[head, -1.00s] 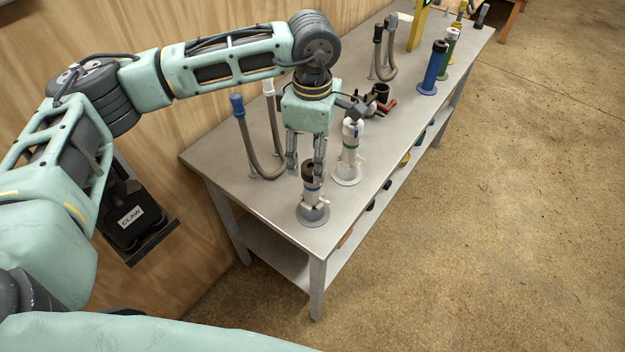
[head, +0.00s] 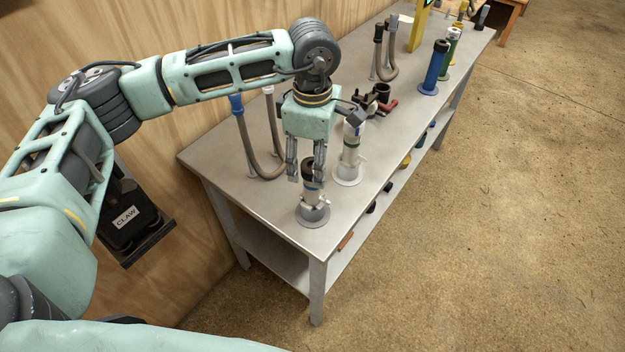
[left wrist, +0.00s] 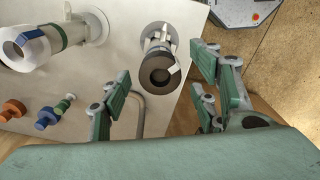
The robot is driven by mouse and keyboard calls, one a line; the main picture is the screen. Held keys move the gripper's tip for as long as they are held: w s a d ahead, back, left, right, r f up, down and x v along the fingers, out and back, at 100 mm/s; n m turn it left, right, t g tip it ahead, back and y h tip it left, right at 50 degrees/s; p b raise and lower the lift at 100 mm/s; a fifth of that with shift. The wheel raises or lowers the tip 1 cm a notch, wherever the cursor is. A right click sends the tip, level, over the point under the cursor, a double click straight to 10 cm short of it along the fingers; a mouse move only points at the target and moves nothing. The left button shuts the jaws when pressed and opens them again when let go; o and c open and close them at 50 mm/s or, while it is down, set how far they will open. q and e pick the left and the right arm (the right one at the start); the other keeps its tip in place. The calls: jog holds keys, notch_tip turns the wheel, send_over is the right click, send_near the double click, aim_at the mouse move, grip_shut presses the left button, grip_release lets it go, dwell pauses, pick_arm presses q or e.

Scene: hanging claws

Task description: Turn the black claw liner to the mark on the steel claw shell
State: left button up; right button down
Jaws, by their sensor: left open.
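The steel claw shell (head: 313,197) stands upright on a round base at the near end of the grey bench. The black claw liner (left wrist: 148,82) shows as a dark ring with an open mouth at its top in the left wrist view. The shell's pale side spout (left wrist: 173,46) also shows there. My left gripper (head: 306,177) is open and points down over the claw's top, its fingers to either side. In the left wrist view the claw lies between the spread fingers, with gaps visible. I cannot make out the mark. My right gripper is not in view.
A white-topped claw (head: 350,160) stands close behind on the bench (head: 265,210). Hoses with a blue end (head: 236,104) bend up at the left, near the wooden wall. A blue cylinder (head: 434,68) stands farther back. The floor right of the bench is clear.

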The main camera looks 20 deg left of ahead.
pick_arm(q)
jog(key=shift+f+b, duration=1.15)
jog(key=shift+f, duration=0.3)
grip_shut()
